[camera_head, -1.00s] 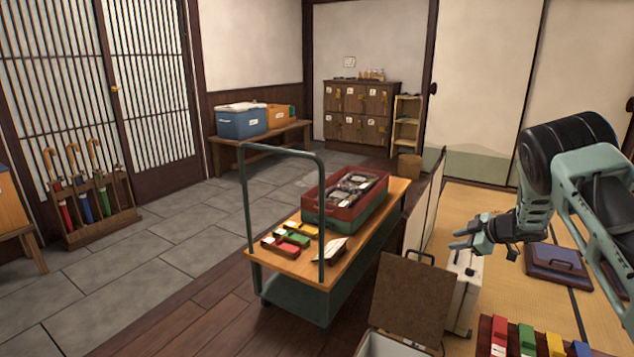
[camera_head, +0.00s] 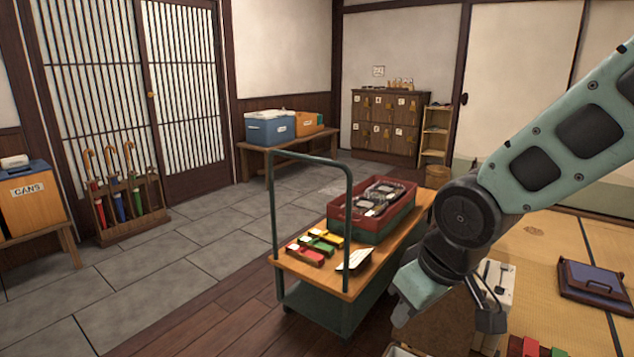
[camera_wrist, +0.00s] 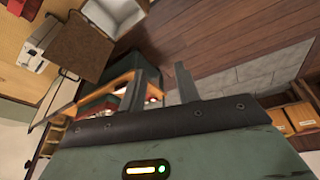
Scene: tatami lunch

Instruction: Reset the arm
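My arm reaches in from the right in the head view and folds down at a dark joint. My gripper (camera_head: 403,304) hangs at its lower end, in front of the cart's right side. In the wrist view the two dark fingers of my gripper (camera_wrist: 161,74) stand apart with nothing between them. The wooden-topped cart (camera_head: 310,277) stands left of my gripper and also shows beyond the fingers in the wrist view. I cannot tell the exact gap between gripper and cart.
The cart carries a red-and-green crate (camera_head: 372,232), coloured blocks (camera_head: 318,243) and a white item (camera_head: 354,262). An umbrella stand (camera_head: 128,208) and a CANS box (camera_head: 34,205) are at left. A blue-purple case (camera_head: 594,283) lies on the tatami. The grey tile floor is clear.

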